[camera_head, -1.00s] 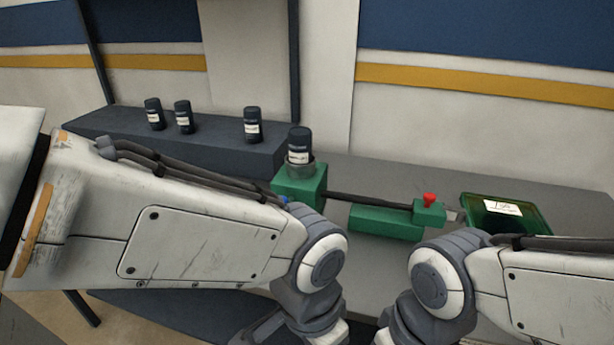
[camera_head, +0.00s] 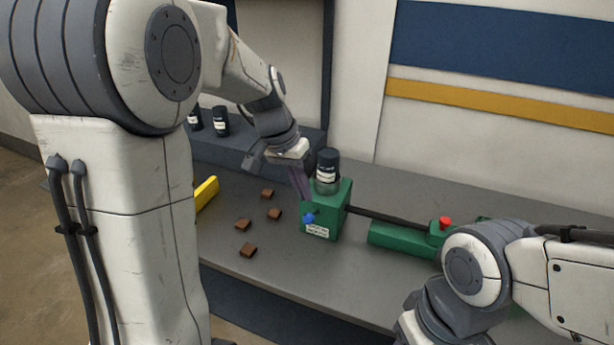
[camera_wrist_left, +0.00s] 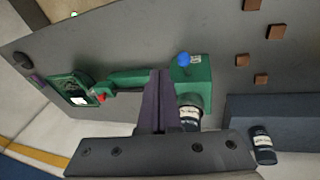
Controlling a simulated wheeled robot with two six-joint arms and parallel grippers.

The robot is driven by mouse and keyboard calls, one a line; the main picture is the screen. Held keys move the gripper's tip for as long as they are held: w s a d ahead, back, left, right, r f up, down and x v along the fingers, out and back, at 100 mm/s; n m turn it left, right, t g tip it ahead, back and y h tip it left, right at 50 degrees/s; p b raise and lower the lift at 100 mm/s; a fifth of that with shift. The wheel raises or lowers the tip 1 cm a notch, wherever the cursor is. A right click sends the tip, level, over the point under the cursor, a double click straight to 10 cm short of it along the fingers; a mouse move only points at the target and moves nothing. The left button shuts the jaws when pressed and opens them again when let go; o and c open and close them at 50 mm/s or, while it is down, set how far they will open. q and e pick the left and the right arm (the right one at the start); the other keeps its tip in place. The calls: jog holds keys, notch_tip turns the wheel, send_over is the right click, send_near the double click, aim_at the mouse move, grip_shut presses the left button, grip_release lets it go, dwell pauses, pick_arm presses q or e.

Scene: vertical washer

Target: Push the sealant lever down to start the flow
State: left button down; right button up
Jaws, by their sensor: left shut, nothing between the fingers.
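The green dispenser box (camera_head: 327,208) stands on the grey table with a dark bottle (camera_head: 327,168) upright in its top. A blue-knobbed lever (camera_head: 309,218) sticks out of its front face; the knob also shows in the left wrist view (camera_wrist_left: 184,59). My left gripper (camera_head: 302,197) is shut and empty, its purple fingers pointing down beside the box's left side, above the knob's height. In the left wrist view the shut fingers (camera_wrist_left: 158,76) overlap the box's edge; contact cannot be told. My right arm is at lower right; a small purple tip at the wrist view's left edge may be its gripper.
A dark rod runs from the box to a green block with a red button (camera_head: 445,223). A green tray (camera_wrist_left: 75,88) lies beyond it. Several brown pieces (camera_head: 243,224) and a yellow object (camera_head: 206,192) lie left. Dark bottles (camera_head: 221,121) stand on the raised shelf.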

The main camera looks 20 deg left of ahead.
pick_arm(q)
jog(key=w+a+r+n+p, duration=0.1)
jog(key=w+a+r, duration=0.2)
jog(key=a, duration=0.5)
jog(key=shift+a+t, duration=0.2)
jog(key=shift+t, duration=0.2)
pick_arm(e)
notch_tip(320, 180, up, 3)
jog(key=shift+f, duration=0.2)
pick_arm(q)
jog(key=shift+w+f, duration=0.1)
jog(key=p, duration=0.3)
send_near(313, 215)
jog(key=a, duration=0.3)
jog(key=d+f, duration=0.1)
jog(key=f, duration=0.1)
jog(key=d+f+p, duration=0.1)
jog(key=d+f, duration=0.1)
jog(key=shift+s, duration=0.4)
pick_arm(e)
notch_tip(313, 215, up, 4)
jog(key=shift+f, duration=0.1)
